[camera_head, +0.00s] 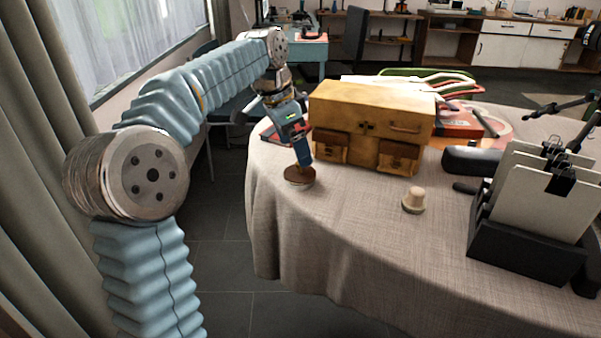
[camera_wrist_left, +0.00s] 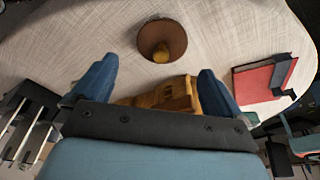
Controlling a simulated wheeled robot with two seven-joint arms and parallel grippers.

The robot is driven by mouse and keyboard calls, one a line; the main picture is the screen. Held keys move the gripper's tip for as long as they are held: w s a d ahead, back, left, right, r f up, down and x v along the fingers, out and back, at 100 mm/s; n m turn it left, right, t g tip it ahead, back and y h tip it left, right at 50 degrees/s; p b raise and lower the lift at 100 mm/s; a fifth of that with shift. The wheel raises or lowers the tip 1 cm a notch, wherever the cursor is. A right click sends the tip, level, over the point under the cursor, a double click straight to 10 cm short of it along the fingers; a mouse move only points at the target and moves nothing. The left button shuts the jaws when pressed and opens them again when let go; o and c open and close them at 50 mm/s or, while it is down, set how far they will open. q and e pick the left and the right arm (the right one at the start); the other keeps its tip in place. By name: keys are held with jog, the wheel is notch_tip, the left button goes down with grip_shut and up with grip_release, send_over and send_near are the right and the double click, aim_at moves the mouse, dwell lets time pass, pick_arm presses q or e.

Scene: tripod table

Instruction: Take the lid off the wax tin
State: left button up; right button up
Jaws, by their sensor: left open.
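The wax tin (camera_head: 299,182) stands upright near the left edge of the table, a low round tin with a brown lid (camera_head: 293,174) on top. In the left wrist view the brown lid (camera_wrist_left: 148,34) shows from above with a small tan knob (camera_wrist_left: 161,52) on it. My left gripper (camera_head: 304,163) points down just above the tin in the head view and partly hides the lid. In the left wrist view its two blue fingers (camera_wrist_left: 153,86) are wide apart with nothing held; the lid lies beyond them. My right gripper is in neither view.
A wooden drawer box (camera_head: 368,106) stands close to the right of my left gripper. A red book (camera_wrist_left: 256,82) lies near the tin. A small tan peg-like piece (camera_head: 413,199) and a black rack with boards (camera_head: 520,236) stand further right. The front cloth is clear.

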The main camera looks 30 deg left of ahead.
aim_at(297, 163)
pick_arm(q)
jog(key=x, duration=0.5)
jog(key=shift+s+a+f, duration=0.1)
jog(key=shift+a+f, duration=0.05)
jog(key=shift+f, duration=0.05)
jog(key=shift+c, duration=0.5)
jog(key=c, duration=0.9)
